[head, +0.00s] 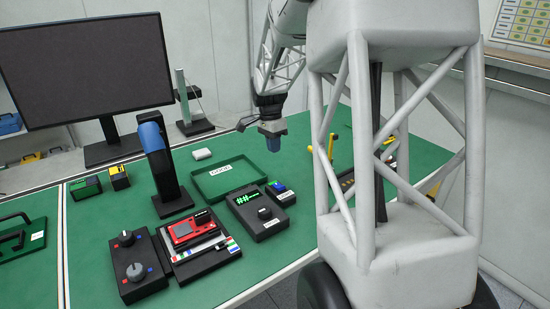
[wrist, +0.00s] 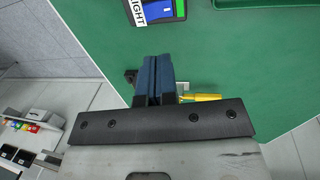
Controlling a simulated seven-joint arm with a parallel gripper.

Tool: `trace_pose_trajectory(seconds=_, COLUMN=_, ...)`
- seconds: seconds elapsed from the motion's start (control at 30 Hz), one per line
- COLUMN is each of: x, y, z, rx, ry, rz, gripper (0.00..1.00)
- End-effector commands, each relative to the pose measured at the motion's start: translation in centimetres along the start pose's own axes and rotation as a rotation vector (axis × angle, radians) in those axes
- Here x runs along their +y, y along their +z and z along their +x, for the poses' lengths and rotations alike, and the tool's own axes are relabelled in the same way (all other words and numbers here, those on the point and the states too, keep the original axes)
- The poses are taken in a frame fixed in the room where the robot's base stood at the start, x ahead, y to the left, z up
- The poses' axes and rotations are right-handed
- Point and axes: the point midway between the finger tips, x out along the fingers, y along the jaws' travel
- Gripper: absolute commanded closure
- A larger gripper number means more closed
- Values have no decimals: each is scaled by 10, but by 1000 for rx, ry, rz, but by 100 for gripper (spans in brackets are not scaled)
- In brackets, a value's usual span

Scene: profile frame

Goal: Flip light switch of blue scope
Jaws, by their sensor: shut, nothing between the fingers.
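A black stand with a blue top (head: 153,139), which looks like the blue scope, stands on the green table left of centre. A small dark box (head: 280,192) with a blue and green face sits near the table's middle. In the wrist view, a box (wrist: 161,10) with a white label, partly cut off and reading "IGHT", shows at the top edge, beyond my fingertips. My gripper (head: 272,144) hangs above the table, behind and above the small box in the head view. Its blue fingers (wrist: 158,78) are shut together, with nothing between them. They touch no box.
A green tray (head: 254,172) lies beside the small box. A black box with a dial (head: 262,225), a red meter (head: 190,229) and a two-knob box (head: 137,264) stand in front. A monitor (head: 90,66) stands at the back left. Yellow posts (head: 331,146) rise at right.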

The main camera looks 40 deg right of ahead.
Motion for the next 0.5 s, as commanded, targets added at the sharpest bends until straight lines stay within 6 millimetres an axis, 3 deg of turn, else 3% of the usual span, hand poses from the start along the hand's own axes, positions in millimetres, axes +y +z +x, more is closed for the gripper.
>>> trace_pose_trajectory(seconds=0.2, x=0, y=0, z=-13, rx=0, ry=0, rz=0, gripper=100)
trace_pose_trajectory(seconds=0.5, x=0, y=0, z=-15, rx=0, ry=0, rz=0, gripper=100)
